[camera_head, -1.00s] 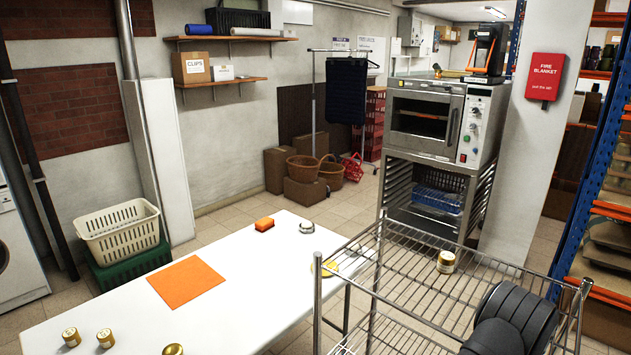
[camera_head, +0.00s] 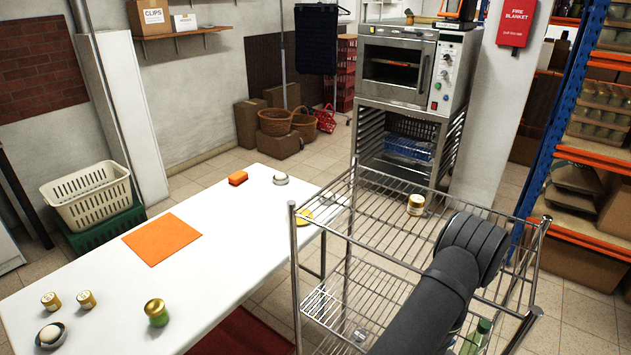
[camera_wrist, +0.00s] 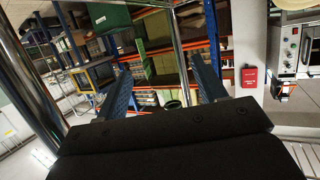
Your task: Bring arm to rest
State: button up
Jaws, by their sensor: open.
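My gripper (camera_wrist: 158,72) shows in the wrist view with its two dark fingers spread apart and nothing between them. Beyond the fingers are tilted shelves and a shiny metal post. In the head view my dark arm reaches over the right part of the wire rack (camera_head: 368,262); the fingers are not visible there. A small white jar with a gold lid (camera_head: 416,204) stands on the rack's top shelf, left of my arm and apart from it.
A green bottle (camera_head: 477,338) is low in the rack. An oven (camera_head: 410,70) stands behind.

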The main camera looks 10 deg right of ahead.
aim_at(468, 351)
jog(key=x, duration=0.7)
jog(key=shift+f, duration=0.1)
notch_tip(468, 351, up, 10)
jog(key=shift+a+r, duration=0.1)
jog(key=shift+r, duration=0.05)
jog(key=f, duration=1)
jog(key=shift+s+a, duration=0.1)
jog(key=shift+a, duration=0.15)
jog(key=shift+v, duration=3.2)
jog(key=shift+r, duration=0.1)
